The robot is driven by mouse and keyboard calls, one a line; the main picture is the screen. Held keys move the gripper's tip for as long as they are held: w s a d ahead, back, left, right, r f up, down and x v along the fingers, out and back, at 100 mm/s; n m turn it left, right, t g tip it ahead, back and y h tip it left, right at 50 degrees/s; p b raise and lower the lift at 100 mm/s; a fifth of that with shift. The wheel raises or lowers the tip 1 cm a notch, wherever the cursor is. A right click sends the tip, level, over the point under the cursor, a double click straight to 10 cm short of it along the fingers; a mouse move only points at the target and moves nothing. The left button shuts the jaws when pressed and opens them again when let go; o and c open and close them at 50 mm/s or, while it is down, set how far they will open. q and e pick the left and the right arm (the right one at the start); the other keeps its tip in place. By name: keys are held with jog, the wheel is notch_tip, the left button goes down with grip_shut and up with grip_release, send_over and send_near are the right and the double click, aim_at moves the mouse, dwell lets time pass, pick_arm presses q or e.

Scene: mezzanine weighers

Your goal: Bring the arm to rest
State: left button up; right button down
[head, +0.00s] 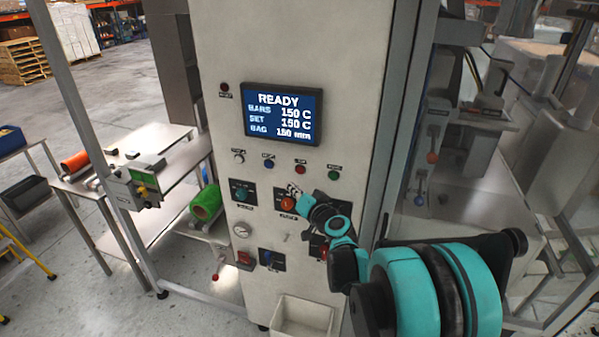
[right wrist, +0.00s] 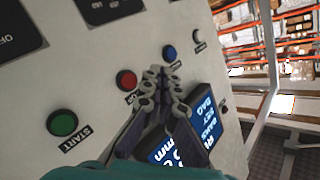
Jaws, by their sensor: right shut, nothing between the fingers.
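My right arm (head: 420,290), teal and black, reaches in from the lower right in the head view to the front of a white machine cabinet (head: 235,50). My right gripper (head: 293,189) is shut and empty in front of the panel, just above an orange-red knob (head: 288,204). In the right wrist view the shut fingers (right wrist: 163,72) appear over the panel, close to the red button (right wrist: 126,79) and the blue button (right wrist: 169,53). Whether they touch the panel I cannot tell. My left gripper is not in view.
A screen (head: 283,114) on the cabinet reads READY, 150 C. A green button (head: 333,175), a gauge (head: 240,230) and more knobs surround the gripper. A metal frame post (head: 407,110) stands right of the panel. A white bin (head: 302,316) sits low in front.

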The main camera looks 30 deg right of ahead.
dwell(0.3)
jog(key=s+a+f+n+g+y+b, duration=0.25)
jog(key=s+a+f+b, duration=0.3)
jog(key=a, duration=0.35)
jog(key=s+a+f+n+g+y+b, duration=0.1)
jog(key=s+a+f+n+g+b, duration=0.15)
jog(key=s+a+f+b, duration=0.4)
pick_arm(q)
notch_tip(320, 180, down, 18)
jog(key=b, duration=0.6)
pick_arm(e)
jog(key=s+a+f+n+g+h, duration=0.1)
jog(key=s+a+f+g, duration=0.1)
jog(key=s+f, duration=0.5)
jog(key=s+a+f+n+g+h, duration=0.1)
jog(key=s+a+f+n+g, duration=0.1)
jog(key=s+f, duration=0.5)
jog(key=shift+s+a+f, duration=0.35)
jog(key=shift+s+a, duration=0.05)
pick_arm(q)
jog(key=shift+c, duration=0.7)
